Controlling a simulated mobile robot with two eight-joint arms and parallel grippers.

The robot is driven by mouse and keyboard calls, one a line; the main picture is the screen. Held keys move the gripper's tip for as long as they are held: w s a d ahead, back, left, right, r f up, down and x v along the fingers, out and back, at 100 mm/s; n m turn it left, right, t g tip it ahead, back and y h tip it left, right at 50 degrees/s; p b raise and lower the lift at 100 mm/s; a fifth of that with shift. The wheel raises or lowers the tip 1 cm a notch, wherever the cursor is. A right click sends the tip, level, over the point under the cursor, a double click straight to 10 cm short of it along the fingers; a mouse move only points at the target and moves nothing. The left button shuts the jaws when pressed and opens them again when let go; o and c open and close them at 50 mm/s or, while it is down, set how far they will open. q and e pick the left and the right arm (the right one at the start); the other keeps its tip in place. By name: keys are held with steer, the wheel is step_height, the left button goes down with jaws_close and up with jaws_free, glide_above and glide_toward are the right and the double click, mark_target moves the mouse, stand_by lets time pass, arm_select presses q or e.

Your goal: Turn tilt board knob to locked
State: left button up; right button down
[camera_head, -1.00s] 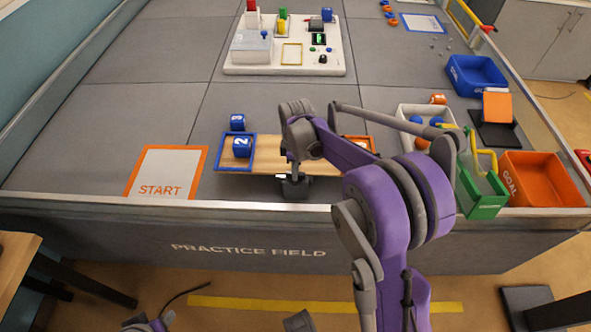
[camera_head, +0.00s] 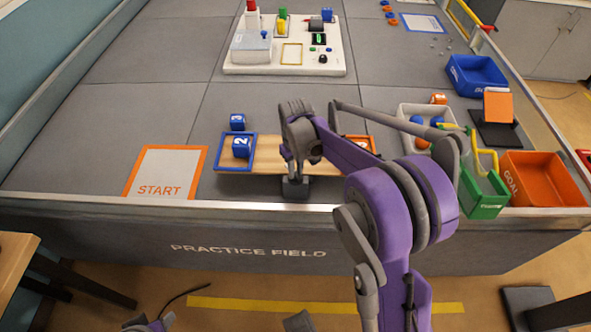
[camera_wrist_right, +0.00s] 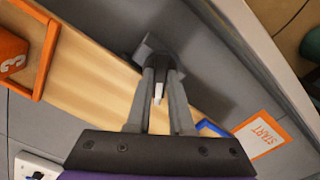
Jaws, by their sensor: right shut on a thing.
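The tilt board (camera_head: 268,158) is a wooden plank near the front edge of the field, with a blue-framed square at its left end and an orange-framed one at its right. Its grey base (camera_head: 295,187) shows below the front edge. My right gripper (camera_head: 295,172) reaches down in front of the board. In the right wrist view, the gripper (camera_wrist_right: 160,88) is shut on the small knob (camera_wrist_right: 158,92), whose white pointer shows between the fingers. The knob's lock marking is not readable.
A blue cube marked 2 (camera_head: 242,147) sits in the blue frame; another blue cube (camera_head: 237,122) is behind it. An orange cube (camera_wrist_right: 12,56) sits in the orange frame. A white bin (camera_head: 402,112) and a green container (camera_head: 486,207) stand to the right. The START mat (camera_head: 160,188) lies left.

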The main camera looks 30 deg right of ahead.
mark_target(296, 173)
steer(key=m, duration=0.6)
steer(key=shift+m, duration=0.4)
stand_by(0.3)
steer(key=c, duration=0.8)
jaws_free()
step_height(296, 173, up, 11)
steer(key=p, duration=0.1)
steer(key=s+a+r+n+t+p, duration=0.2)
steer(key=s+a+n+p, duration=0.1)
steer(key=s, duration=0.7)
steer(key=s+a+r+n+t+p, duration=0.3)
steer(key=s+a+p, duration=0.3)
steer(key=s, duration=0.5)
steer(key=shift+a+n, duration=0.3)
steer(key=shift+a, duration=0.3)
